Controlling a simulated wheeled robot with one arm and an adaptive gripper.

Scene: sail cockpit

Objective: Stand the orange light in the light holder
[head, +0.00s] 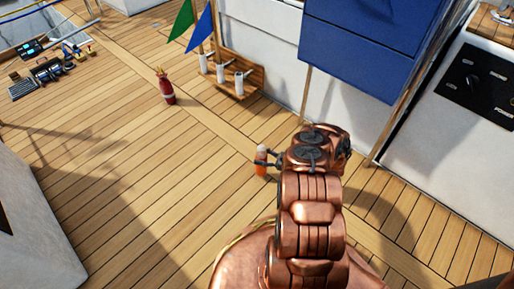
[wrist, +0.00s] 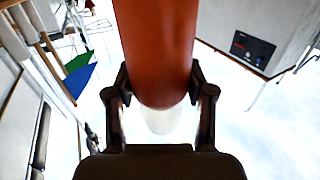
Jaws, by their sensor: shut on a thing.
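The orange light (head: 261,160) is a small cylinder with a pale band or end, held at my gripper (head: 262,162) in the head view. In the wrist view the orange light (wrist: 157,50) fills the upper middle, its whitish end (wrist: 159,121) farther off. My gripper (wrist: 160,97) is shut on it, one finger on each side. I cannot tell which of several holders is the light holder. A wooden rack (head: 240,86) with white tube holders stands against the white wall, with green and blue flags in it.
A red extinguisher-like bottle (head: 165,87) stands on the deck left of the rack. A blue panel (head: 375,40) hangs on the wall at upper right. Dark gear (head: 45,70) lies at far left. The plank deck (head: 130,160) between is clear.

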